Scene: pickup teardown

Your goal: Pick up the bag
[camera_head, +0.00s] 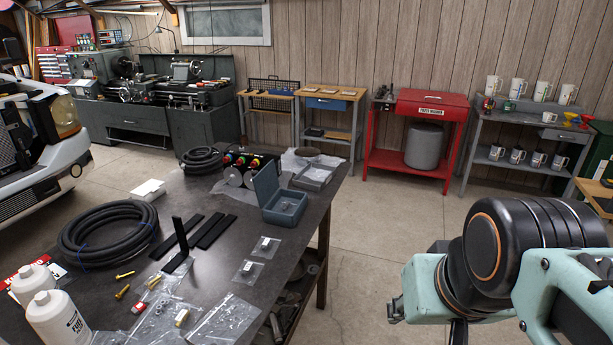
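Several clear plastic bags lie flat on the dark workbench (345,185). A large bag of small metal parts (228,320) is at the near edge. Two small bags, one nearer (248,272) and one farther (266,247), lie near the right edge. More clear bags with small hardware lie around the bag with a red-and-white tag (180,318). I cannot tell which bag the task means. My arm's teal wrist end (424,288) is at the lower right, off the bench's right side and apart from the bags. My gripper's fingers cannot be made out.
A coiled black hose (108,232), black strips (186,236), brass fittings (122,291) and white bottles (60,318) crowd the bench. An open blue-grey box (284,205) stands behind the small bags. The floor between the bench and red cart (432,110) is clear.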

